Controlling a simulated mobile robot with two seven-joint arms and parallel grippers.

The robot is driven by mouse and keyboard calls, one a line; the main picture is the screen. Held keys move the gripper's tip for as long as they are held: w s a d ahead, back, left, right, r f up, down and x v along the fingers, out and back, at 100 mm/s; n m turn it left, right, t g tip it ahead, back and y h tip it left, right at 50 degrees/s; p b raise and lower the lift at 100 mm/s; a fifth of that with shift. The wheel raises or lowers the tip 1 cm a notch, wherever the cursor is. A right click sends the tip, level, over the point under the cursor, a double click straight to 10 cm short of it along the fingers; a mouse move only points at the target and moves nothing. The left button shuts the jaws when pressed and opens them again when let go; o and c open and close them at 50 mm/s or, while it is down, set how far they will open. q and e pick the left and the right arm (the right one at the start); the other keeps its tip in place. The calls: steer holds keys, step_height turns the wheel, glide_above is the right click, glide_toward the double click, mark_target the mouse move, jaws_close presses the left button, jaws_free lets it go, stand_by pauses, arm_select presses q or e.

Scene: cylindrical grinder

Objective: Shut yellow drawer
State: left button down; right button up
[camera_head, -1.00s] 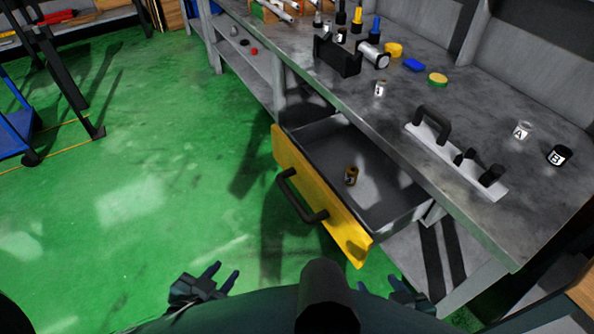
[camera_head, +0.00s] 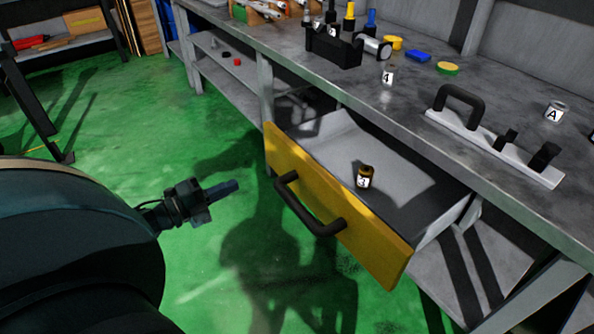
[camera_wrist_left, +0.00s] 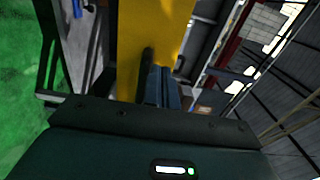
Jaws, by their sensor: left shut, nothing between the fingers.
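The yellow drawer (camera_head: 350,215) stands pulled out from under the grey workbench, its inside exposed. A black bar handle (camera_head: 305,207) is on its yellow front. My left gripper (camera_head: 226,188) is shut and empty, to the left of the drawer front, with a visible gap to the handle. In the left wrist view its fingers (camera_wrist_left: 162,88) point toward the yellow front (camera_wrist_left: 150,35), which also shows there beside the dark handle (camera_wrist_left: 147,62). My right gripper is not in view.
On the workbench (camera_head: 410,115) are a white plate with a black handle (camera_head: 490,135), a labelled jar (camera_head: 555,112), a black holder (camera_head: 333,45) and small coloured pieces. The green floor (camera_head: 215,245) in front of the drawer is clear.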

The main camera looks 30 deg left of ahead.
mark_target(288, 161)
arm_select(q)
steer(key=b+x, duration=0.2)
steer(key=x, duration=1.1)
steer(key=shift+w+d+r+b, duration=0.1)
steer(key=shift+w+d+b, duration=0.05)
steer(key=shift+w+b, duration=0.25)
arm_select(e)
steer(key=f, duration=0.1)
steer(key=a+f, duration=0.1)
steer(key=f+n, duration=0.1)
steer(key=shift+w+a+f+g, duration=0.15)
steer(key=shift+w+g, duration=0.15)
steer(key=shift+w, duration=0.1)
